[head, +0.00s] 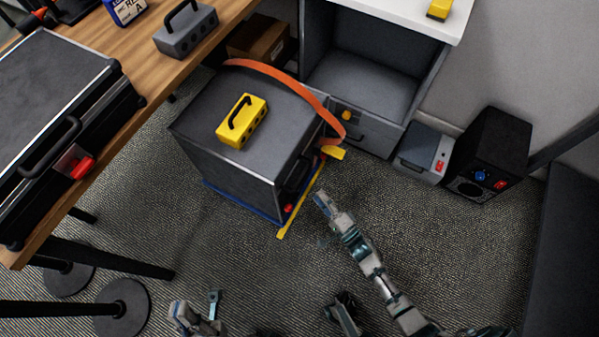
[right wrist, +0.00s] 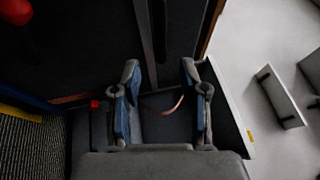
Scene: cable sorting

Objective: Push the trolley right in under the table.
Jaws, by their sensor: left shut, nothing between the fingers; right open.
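The dark grey box-shaped trolley (head: 205,165) stands on the carpet, in the middle of the head view, beside the wooden table (head: 135,60). Most of its top lies clear of the table edge. A yellow block with a black handle (head: 242,121) sits on it, and an orange band (head: 290,77) runs over its far right side. My right gripper (head: 323,218) is near the trolley's front right corner, open, apart from it as seen from above. In the right wrist view its fingers (right wrist: 162,95) are spread before dark surfaces. My left gripper (head: 200,312) is low at the picture's bottom, shut and empty.
A yellow strip (head: 302,202) lies on the floor along the trolley's right side. A white-topped cabinet (head: 365,70), a grey box (head: 425,152) and a black speaker-like box (head: 490,155) stand at right. A cardboard box (head: 258,38) is behind the trolley. Black table legs (head: 120,262) stand at left.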

